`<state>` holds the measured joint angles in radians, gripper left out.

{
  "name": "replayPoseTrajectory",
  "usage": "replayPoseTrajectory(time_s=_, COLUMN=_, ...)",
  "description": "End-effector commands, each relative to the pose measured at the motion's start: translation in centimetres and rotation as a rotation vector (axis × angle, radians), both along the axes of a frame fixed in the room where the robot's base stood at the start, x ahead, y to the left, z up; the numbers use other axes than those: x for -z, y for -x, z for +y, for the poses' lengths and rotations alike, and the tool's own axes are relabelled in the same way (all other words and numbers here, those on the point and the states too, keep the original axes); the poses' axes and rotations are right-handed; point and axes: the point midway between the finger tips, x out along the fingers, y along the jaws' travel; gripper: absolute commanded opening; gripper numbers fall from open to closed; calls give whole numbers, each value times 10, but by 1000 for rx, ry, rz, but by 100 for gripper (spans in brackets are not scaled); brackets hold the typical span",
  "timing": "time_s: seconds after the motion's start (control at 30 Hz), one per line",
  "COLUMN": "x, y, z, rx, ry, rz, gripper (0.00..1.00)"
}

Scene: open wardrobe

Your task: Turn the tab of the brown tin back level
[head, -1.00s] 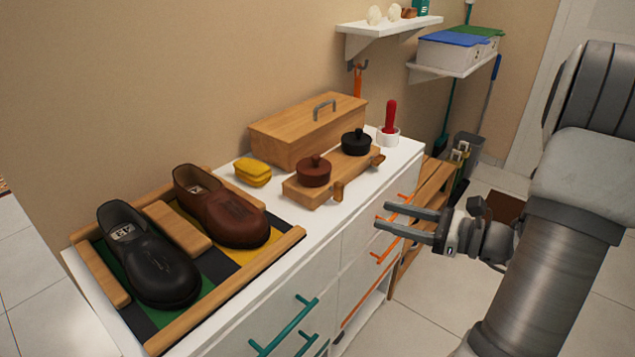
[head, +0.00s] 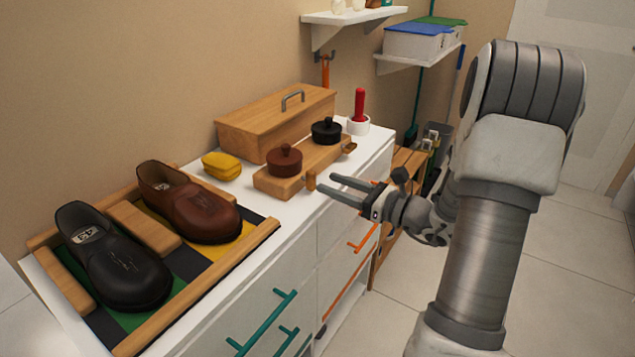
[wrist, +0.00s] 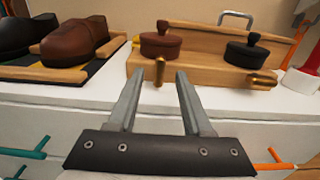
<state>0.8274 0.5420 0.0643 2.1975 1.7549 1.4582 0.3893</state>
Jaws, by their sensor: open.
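The brown tin (head: 285,161) with its knobbed lid sits in a wooden block (head: 265,182) on the white cabinet top. Its brass-coloured tab (head: 311,180) is on the block's front face and stands upright. In the wrist view the tin (wrist: 160,45) is straight ahead, with the tab (wrist: 159,72) upright below it. My gripper (head: 333,185) is open and empty, just in front of the tab. In the wrist view the tab shows between the fingertips (wrist: 157,78); it looks a little beyond them, and no contact is visible.
The black tin (head: 326,132) sits right of the brown one; its tab (wrist: 263,80) lies about level. A yellow sponge (head: 221,166), a wooden box (head: 275,122) and a red-handled tool (head: 360,108) stand nearby. Shoes on a rack (head: 262,243) are at left.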

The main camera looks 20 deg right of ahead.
Motion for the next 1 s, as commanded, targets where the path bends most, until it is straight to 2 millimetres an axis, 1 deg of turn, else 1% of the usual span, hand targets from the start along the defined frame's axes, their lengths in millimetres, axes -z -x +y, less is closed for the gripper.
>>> replayPoseTrajectory(time_s=0.03, x=2, y=-8, z=6, rx=-4, ry=2, rz=-1, gripper=50)
replayPoseTrajectory(time_s=0.1, x=1, y=-18, z=13, rx=-4, ry=0, rz=-1, gripper=50)
replayPoseTrajectory(time_s=0.2, x=1, y=-29, z=19, rx=-2, ry=2, rz=-1, gripper=50)
replayPoseTrajectory(time_s=0.3, x=1, y=-35, z=23, rx=0, ry=0, rz=0, gripper=50)
replayPoseTrajectory(time_s=0.43, x=0, y=-39, z=26, rx=0, ry=0, rz=1, gripper=50)
replayPoseTrajectory(time_s=0.67, x=0, y=-39, z=26, rx=0, ry=1, rz=1, gripper=50)
replayPoseTrajectory(time_s=0.7, x=0, y=-39, z=26, rx=0, ry=1, rz=1, gripper=43)
replayPoseTrajectory(time_s=0.77, x=0, y=-39, z=26, rx=0, ry=1, rz=1, gripper=32)
replayPoseTrajectory(time_s=0.8, x=0, y=-39, z=26, rx=0, ry=1, rz=1, gripper=25)
replayPoseTrajectory(time_s=0.93, x=0, y=-39, z=26, rx=0, ry=0, rz=0, gripper=1)
replayPoseTrajectory(time_s=1.0, x=0, y=-39, z=26, rx=0, ry=0, rz=0, gripper=0)
